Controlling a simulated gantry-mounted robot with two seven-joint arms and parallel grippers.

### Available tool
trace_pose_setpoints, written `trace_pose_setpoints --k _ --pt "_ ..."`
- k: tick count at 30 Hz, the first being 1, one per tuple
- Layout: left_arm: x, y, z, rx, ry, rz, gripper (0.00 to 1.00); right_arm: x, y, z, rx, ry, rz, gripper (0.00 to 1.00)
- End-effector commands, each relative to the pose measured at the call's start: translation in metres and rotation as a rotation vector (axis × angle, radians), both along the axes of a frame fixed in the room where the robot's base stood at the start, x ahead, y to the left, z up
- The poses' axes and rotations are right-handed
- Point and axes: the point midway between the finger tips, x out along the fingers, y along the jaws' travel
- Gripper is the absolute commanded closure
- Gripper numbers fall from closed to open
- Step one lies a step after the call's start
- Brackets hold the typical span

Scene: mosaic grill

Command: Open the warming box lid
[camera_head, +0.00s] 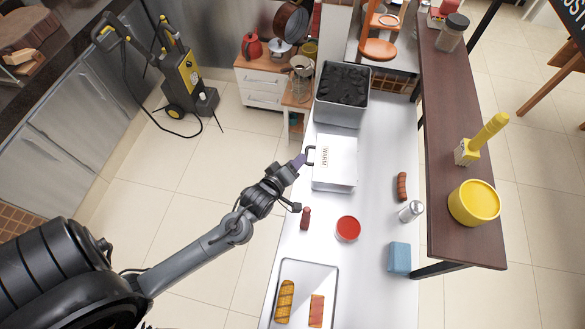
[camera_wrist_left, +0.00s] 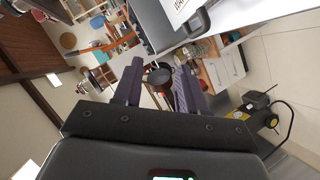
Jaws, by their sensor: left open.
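The warming box (camera_head: 336,174) is a white box on the steel counter, with lettering on its flat lid (camera_head: 343,151). The lid looks shut. A dark handle (camera_head: 310,155) sticks out from its left side. My left gripper (camera_head: 301,159) is at the handle's left, with purple fingers close to it. In the left wrist view, the gripper (camera_wrist_left: 158,65) is open and nothing is held between its fingers. The handle (camera_wrist_left: 194,24) shows there above the right finger, outside the gap. Whether a finger touches it I cannot tell. My right gripper is not in view.
A charcoal-filled grill box (camera_head: 342,92) stands behind the warming box. A red-topped bowl (camera_head: 348,228), sausages (camera_head: 402,186), a shaker (camera_head: 411,211) and a blue block (camera_head: 400,257) lie nearer. A tray (camera_head: 329,267) holds food at the front. A raised wooden shelf (camera_head: 447,130) runs along the right.

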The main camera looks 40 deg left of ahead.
Motion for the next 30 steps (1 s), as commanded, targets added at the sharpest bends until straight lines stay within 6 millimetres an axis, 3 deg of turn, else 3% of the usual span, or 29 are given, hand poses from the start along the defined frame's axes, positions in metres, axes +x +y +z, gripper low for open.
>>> trace_pose_setpoints --k 1,12,21,30 --pt "-0.006 -0.006 0.016 0.028 0.045 -0.028 0.59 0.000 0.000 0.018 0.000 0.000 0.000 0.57" --pt "-0.046 -0.037 0.050 0.218 0.305 -0.239 0.59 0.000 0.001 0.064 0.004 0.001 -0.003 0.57" --pt "-0.063 -0.047 0.063 0.290 0.395 -0.331 0.59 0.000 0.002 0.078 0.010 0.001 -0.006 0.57" --pt "-0.066 -0.048 0.063 0.303 0.408 -0.346 0.59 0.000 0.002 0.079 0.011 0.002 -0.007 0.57"
